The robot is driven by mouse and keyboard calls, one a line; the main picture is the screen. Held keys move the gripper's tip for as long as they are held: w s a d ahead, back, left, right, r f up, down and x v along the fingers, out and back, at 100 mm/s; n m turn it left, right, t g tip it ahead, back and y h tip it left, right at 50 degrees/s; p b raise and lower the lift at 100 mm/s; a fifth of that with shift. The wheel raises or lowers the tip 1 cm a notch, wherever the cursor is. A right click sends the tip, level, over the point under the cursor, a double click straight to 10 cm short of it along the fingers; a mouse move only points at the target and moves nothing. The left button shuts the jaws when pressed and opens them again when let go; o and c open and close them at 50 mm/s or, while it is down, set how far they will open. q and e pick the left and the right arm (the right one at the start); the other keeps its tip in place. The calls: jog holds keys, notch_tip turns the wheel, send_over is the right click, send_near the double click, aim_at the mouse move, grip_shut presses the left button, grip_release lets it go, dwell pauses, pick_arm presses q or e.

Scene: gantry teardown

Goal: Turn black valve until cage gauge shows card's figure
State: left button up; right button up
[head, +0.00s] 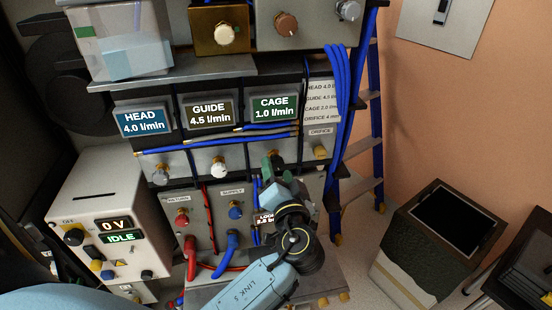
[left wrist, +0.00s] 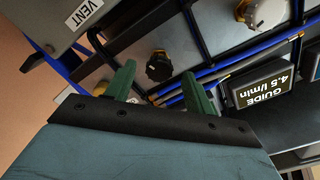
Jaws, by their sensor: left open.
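The cage gauge (head: 274,107) reads 1.0 l/min. The white card (head: 321,92) to its right has a cage line that appears to read 2.0 l/min. The black valve (left wrist: 159,67) shows in the left wrist view, just beyond and between my fingertips, on the grey panel. In the head view my gripper largely hides it. My left gripper (head: 273,166) is open below the cage gauge; its green fingers also show in the left wrist view (left wrist: 159,88). Nothing is between the fingers, and the valve appears apart from them. My right gripper is out of view.
The guide gauge (head: 209,111) reads 4.5 and the head gauge (head: 143,117) reads 4.0. A white knob (head: 218,169) sits left of my gripper. Blue hoses (head: 341,85) hang at the right. Red and blue supply fittings (head: 234,210) lie below. A dark bin (head: 440,245) stands right.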

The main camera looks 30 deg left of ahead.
aim_at(276, 166)
pick_arm(q)
jog(key=shift+p+x, duration=0.3)
jog(key=shift+x, duration=1.2)
jog(key=shift+c, duration=0.2)
